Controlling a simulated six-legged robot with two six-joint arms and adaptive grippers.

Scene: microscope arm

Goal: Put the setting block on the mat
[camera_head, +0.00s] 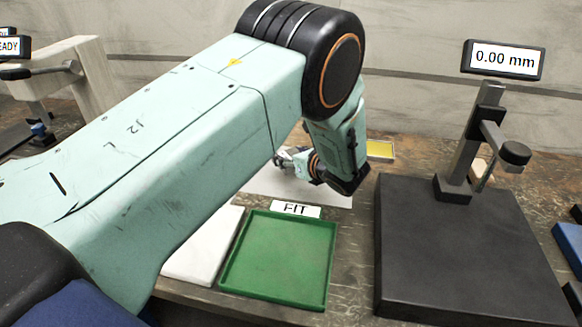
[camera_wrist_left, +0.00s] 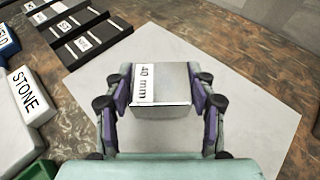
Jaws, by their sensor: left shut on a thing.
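The setting block (camera_wrist_left: 172,80) is a grey metal block with a white "40 mm" label, seen in the left wrist view. My left gripper (camera_wrist_left: 160,98) is shut on it, with a purple-padded finger on each side. The mat (camera_wrist_left: 255,125) is a pale grey square sheet beneath the block and gripper. Whether the block touches the mat I cannot tell. In the head view the left gripper (camera_head: 290,158) is low over the mat (camera_head: 330,193), partly hidden by my arm, and the block is not clear. My right gripper is not in view.
A green tray (camera_head: 277,260) marked "FIT" and a white slab (camera_head: 203,250) lie in front of the mat. A gauge stand (camera_head: 462,145) reading 0.00 mm stands on a dark base (camera_head: 465,245) to the right. Labelled dark blocks (camera_wrist_left: 85,40) lie behind the mat's left corner.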

